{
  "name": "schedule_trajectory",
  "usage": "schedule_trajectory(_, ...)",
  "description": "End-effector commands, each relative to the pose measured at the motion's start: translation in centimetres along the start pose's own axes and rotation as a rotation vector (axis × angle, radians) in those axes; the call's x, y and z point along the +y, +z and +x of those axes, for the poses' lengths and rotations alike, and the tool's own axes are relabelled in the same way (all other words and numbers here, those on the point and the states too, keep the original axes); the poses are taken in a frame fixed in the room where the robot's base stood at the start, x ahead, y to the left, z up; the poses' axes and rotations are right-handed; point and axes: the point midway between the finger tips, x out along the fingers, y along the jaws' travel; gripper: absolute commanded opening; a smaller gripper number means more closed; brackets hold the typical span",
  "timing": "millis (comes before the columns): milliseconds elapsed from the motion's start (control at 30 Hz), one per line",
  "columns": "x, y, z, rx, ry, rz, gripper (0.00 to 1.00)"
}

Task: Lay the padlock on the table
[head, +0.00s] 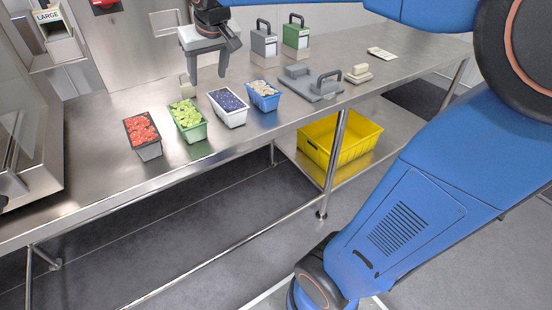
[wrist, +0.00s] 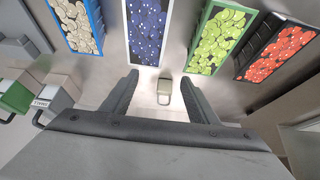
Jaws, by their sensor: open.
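The padlock (wrist: 164,86) is a small beige block with a loop, seen between my fingertips in the wrist view. In the head view a small beige piece (head: 185,80), which looks like the same padlock, is on the steel table (head: 125,97) just behind the green tub. My gripper (head: 207,76) points down over the table there. It is open and empty, with its fingers (wrist: 159,80) on either side of the padlock in the picture. Whether the padlock lies flat or stands is hard to tell.
In front of my gripper stand tubs of red (head: 147,150), green (head: 191,135), dark blue (head: 231,119) and pale (head: 265,104) pieces. A grey plate with a handle (head: 312,91) lies to the right. Grey (head: 263,43) and green (head: 296,37) handled blocks stand behind. A yellow bin (head: 340,150) sits below.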

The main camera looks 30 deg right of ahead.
Motion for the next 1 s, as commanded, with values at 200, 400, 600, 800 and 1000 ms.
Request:
schedule_trajectory(200, 2.0, 9.6, -1.9, -0.024, 0.002, 0.002, 0.54)
schedule_trajectory(400, 3.2, 18.4, -2.3, -0.045, 0.001, 0.0, 0.54)
schedule_trajectory(600, 3.9, 26.3, -1.7, -0.067, -0.001, 0.0, 0.54)
schedule_trajectory(800, 4.1, 30.6, -0.9, -0.079, -0.003, -0.001, 0.54)
schedule_trajectory(1000, 4.1, 31.5, -0.8, -0.082, -0.004, -0.002, 0.54)
